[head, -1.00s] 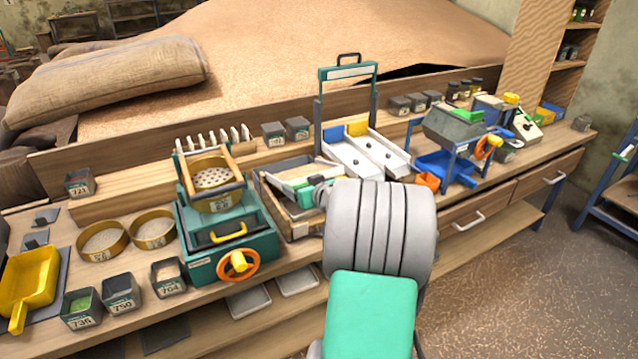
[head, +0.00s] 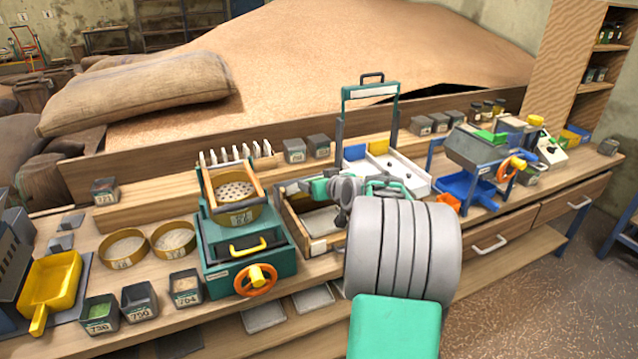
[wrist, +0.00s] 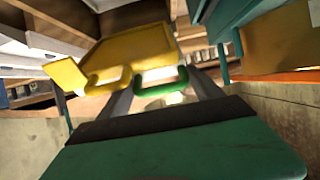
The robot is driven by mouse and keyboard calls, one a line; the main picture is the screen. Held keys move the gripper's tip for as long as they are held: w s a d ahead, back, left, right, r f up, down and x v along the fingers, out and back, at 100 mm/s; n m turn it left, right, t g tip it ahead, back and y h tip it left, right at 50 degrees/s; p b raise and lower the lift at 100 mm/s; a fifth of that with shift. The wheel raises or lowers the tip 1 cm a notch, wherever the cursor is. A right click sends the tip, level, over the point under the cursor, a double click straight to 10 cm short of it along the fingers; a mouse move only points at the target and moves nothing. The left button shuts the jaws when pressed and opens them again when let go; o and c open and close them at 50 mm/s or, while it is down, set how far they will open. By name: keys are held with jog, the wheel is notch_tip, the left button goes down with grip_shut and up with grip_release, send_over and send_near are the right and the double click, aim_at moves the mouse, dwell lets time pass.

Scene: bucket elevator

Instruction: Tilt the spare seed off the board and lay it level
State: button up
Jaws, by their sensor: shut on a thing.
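The white board (head: 412,177) stands on the bench right of centre, with a blue pad (head: 354,152) and a yellow pad (head: 378,147) at its upper end. Dark specks lie on it. My gripper (wrist: 165,90) is mostly hidden in the head view. In the wrist view its dark fingers close on a small green loop (wrist: 160,86). A yellow piece (wrist: 130,60) shows just beyond, tilted in the picture. I cannot tell whether the loop and yellow piece are joined. I cannot make out the spare seed.
A wooden-sided tray (head: 318,219) sits left of my arm, beside the green sieve machine (head: 250,265). A tall green frame (head: 369,93) stands behind the board. A blue hopper stand (head: 466,190) stands to the right.

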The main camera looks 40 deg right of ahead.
jog(key=o, duration=1.7)
jog(key=shift+w+d+r, duration=0.1)
jog(key=shift+w+r, duration=0.05)
jog(key=shift+r, duration=0.25)
jog(key=shift+w+d+r, duration=0.1)
jog(key=shift+r, duration=0.3)
jog(key=shift+o, duration=0.4)
jog(key=shift+a+f, duration=0.1)
jog(key=shift+f, duration=0.25)
jog(key=b+v, duration=0.1)
jog(key=v, duration=0.6)
jog(key=shift+s+r+b, duration=0.2)
jog(key=shift+s+b, duration=0.15)
